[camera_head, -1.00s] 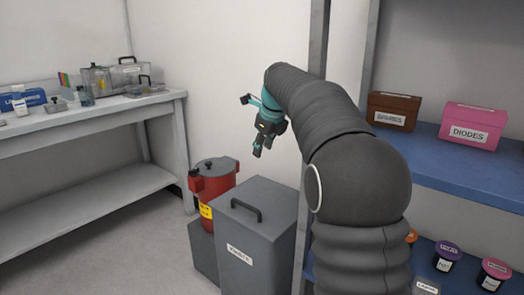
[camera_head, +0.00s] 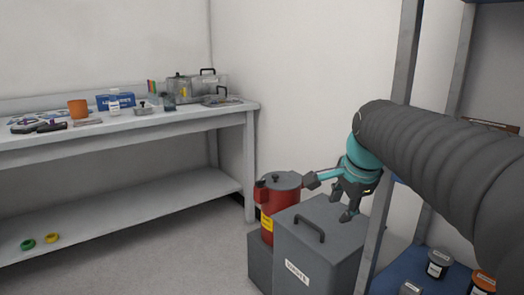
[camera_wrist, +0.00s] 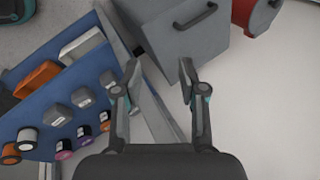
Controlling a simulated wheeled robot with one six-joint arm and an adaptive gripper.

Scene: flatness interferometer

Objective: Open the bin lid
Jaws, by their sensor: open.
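The grey bin (camera_head: 303,268) stands on the floor in the head view, with a white label on its front. Its flat grey lid (camera_head: 338,217) is shut and has a dark bar handle (camera_head: 309,229) on top. My gripper (camera_head: 342,206) is open and empty. It hangs above the lid's right-hand part, apart from the handle. In the wrist view the open jaws (camera_wrist: 160,74) are short of the lid (camera_wrist: 178,45), with the handle (camera_wrist: 195,17) up and to the right of them. The label wording is too small to read.
A red canister (camera_head: 280,200) stands close behind and left of the bin on a grey block. A shelf post (camera_head: 395,150) and blue shelf (camera_wrist: 60,95) with several jars are close on the right. A white workbench (camera_head: 150,122) stands left; floor before it is clear.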

